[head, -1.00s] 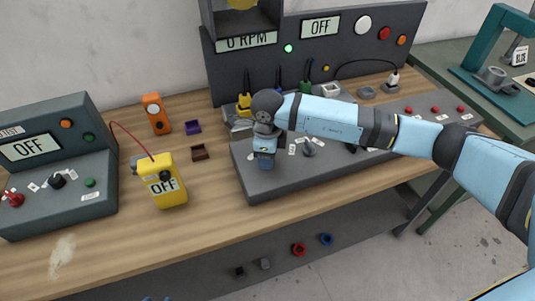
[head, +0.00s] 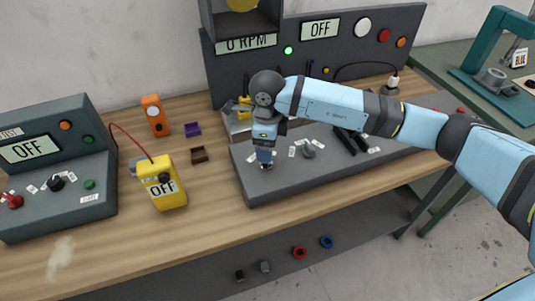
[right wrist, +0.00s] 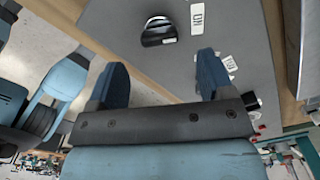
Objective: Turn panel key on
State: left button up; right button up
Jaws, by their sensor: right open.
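The sloped grey panel (head: 255,187) stands on the wooden bench, with small white labels and controls on it. In the right wrist view a dark round key-like knob (right wrist: 158,31) sits on the panel beside an ON label (right wrist: 197,18). My right gripper (right wrist: 160,78) is open, its two blue fingers apart with nothing between them, and the knob lies beyond the fingertips. In the head view my right gripper (head: 265,154) points down over the panel's left end and hides much of what is under it. My left gripper is not in view.
The bench front (head: 220,225) is clear.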

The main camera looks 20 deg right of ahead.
notch_tip(320, 180, up, 9)
jog(key=shift+b, duration=0.3)
jog(key=shift+f, duration=0.1)
